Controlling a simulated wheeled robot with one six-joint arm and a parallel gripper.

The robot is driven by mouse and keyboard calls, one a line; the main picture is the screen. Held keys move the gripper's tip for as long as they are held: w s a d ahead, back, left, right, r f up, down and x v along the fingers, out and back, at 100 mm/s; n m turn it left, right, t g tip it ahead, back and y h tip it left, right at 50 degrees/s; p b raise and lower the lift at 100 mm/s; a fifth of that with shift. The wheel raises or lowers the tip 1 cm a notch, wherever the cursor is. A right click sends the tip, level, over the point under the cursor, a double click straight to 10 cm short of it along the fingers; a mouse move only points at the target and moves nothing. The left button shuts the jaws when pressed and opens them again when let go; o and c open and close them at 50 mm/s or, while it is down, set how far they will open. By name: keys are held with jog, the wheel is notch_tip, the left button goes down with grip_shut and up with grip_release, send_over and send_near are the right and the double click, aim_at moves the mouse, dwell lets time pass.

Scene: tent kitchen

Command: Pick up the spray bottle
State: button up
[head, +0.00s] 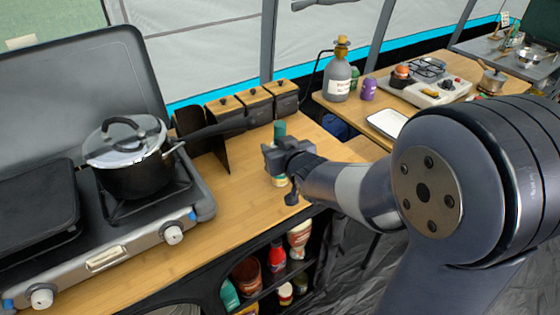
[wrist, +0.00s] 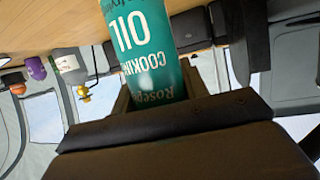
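The spray bottle (wrist: 143,48) is green with white lettering that includes "COOKIN" and "OIL". In the wrist view it lies between the two fingers of my gripper (wrist: 158,92), very close to both. In the head view the bottle's green top (head: 279,129) shows above my gripper (head: 283,158). A pale, yellowish lower part shows below it, near the counter's front edge. The bottle looks upright, its middle hidden by the gripper. I cannot tell whether the fingers press on it or whether its base touches the counter.
A camp stove (head: 120,245) with a lidded pot (head: 135,180) stands left on the wooden counter (head: 235,190). Dark boxes with wooden lids (head: 255,96) stand behind. A second table at right holds a grey bottle (head: 339,80) and a white tray (head: 385,122). Shelves below hold several bottles.

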jog(key=c, duration=0.4)
jog(key=shift+c, duration=0.7)
jog(key=shift+r, duration=0.15)
